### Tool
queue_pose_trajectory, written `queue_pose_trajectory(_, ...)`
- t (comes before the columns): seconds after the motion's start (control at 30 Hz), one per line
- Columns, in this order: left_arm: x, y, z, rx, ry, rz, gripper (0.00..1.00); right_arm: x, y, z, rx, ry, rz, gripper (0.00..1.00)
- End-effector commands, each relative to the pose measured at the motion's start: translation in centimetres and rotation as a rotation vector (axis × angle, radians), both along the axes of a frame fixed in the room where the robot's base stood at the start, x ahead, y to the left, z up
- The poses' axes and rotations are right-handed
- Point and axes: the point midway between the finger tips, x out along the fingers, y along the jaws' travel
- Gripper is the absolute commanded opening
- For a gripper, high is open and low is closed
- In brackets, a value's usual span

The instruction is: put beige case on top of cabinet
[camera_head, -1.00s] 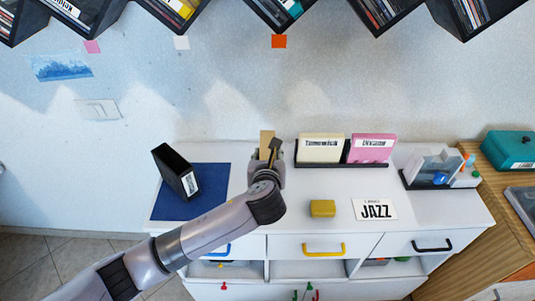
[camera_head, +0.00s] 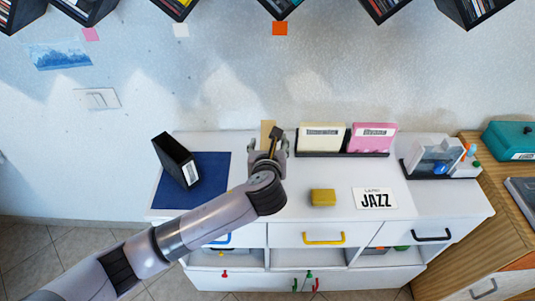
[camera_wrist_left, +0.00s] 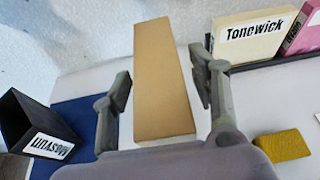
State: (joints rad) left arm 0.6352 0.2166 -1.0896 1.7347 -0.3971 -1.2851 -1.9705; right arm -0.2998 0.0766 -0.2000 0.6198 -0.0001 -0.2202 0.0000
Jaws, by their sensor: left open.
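A plain beige case (camera_head: 266,134), a tall tan box, appears to stand on the white cabinet (camera_head: 330,182) near its back edge, against the wall side. In the left wrist view the beige case (camera_wrist_left: 163,80) lies between the fingers, with a clear gap on each side. My left gripper (camera_head: 272,146) is open around the case in the head view and hides its lower part. The fingers (camera_wrist_left: 160,92) also show spread in the left wrist view. Whether the case's base touches the cabinet top is hidden. My right gripper is not in view.
A black holder (camera_head: 176,162) stands on a blue mat (camera_head: 204,194) at left. A rack with a cream case (camera_head: 321,137) and a pink case (camera_head: 373,138) stands at right. A yellow block (camera_head: 323,197), a JAZZ card (camera_head: 374,198) and a clear organizer (camera_head: 437,160) occupy the right side.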

Motion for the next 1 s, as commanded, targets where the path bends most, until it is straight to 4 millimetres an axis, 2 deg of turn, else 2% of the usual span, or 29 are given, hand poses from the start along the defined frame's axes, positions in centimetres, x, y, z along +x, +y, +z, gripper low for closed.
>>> queue_pose_trajectory(0.3,-6.3,0.1,2.4,-0.002,0.0,-0.003,0.55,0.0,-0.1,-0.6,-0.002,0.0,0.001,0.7)
queue_pose_trajectory(0.5,-9.2,0.1,3.6,-0.002,0.0,-0.001,0.55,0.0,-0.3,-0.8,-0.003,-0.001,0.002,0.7)
queue_pose_trajectory(0.7,-10.2,0.3,4.1,0.0,0.0,0.001,0.55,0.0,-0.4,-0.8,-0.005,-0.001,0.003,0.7)
queue_pose_trajectory(1.0,-10.2,0.3,4.1,0.0,0.0,0.001,0.55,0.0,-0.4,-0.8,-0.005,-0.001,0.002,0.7)
